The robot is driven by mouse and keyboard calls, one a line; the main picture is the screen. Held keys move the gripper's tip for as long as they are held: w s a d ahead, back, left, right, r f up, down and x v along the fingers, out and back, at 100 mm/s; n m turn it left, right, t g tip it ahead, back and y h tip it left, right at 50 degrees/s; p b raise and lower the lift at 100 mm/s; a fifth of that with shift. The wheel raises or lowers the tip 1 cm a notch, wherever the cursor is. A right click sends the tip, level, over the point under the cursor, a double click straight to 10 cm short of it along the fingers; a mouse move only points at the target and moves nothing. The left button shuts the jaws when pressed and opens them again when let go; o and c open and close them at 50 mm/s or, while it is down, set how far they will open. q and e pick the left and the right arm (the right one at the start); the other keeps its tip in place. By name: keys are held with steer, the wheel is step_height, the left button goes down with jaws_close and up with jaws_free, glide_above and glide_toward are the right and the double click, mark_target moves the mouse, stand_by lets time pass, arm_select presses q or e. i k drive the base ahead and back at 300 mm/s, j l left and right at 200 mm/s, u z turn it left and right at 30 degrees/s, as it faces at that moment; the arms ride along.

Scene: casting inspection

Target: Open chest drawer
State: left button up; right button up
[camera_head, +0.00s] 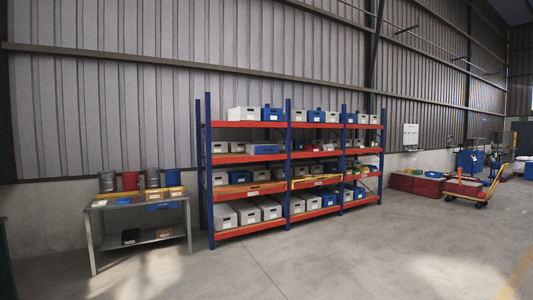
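No chest of drawers that I can make out for sure is in the head view. Red boxes or chests (417,184) sit low against the far wall on the right, too small to tell whether they have drawers. A dark green edge (5,262) shows at the far left, cut off by the frame, and I cannot tell what it is. Neither of my grippers is in view.
A blue and orange shelf rack (250,231) with white and blue bins stands along the wall. A metal table (115,206) with canisters and boxes is left of it. A yellow-handled cart (480,197) stands at right. The concrete floor (340,255) in front is clear.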

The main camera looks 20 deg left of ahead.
mark_target(264, 149)
steer(key=u, duration=0.15)
steer(key=i, duration=6.55)
steer(key=j, duration=0.1)
